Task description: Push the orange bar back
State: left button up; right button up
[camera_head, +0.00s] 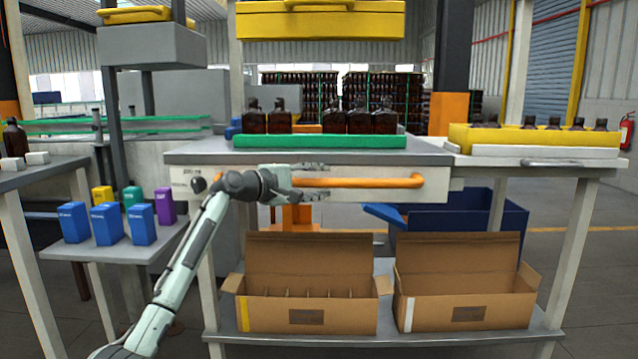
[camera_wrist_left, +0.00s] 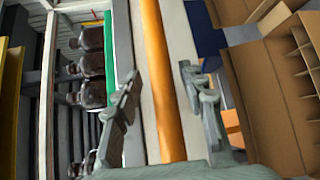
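The orange bar (camera_head: 370,182) runs level along the front of the middle workbench, below its grey top, and its right end bends back to the bench front. In the left wrist view the bar (camera_wrist_left: 165,85) passes between the two spread fingers of the left gripper (camera_wrist_left: 159,73). A gap shows on each side, so the fingers are open around its line and not closed on it. I cannot tell how deep the bar sits between them. My right gripper is not in view.
Amber bottles (camera_head: 361,119) stand on a green tray (camera_head: 320,142) on the bench top. Two open cardboard boxes (camera_head: 307,313) (camera_head: 462,312) sit on the lower shelf. A blue bin (camera_head: 470,219) is behind them. Small coloured boxes (camera_head: 107,222) stand on a side table at left.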

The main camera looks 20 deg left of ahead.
pick_arm(q)
jog(key=shift+f, duration=0.1)
jog(key=shift+s+a, duration=0.1)
jog(key=shift+s, duration=0.15)
jog(key=v, duration=1.1)
jog(key=shift+s+a, duration=0.15)
jog(key=shift+s, duration=0.05)
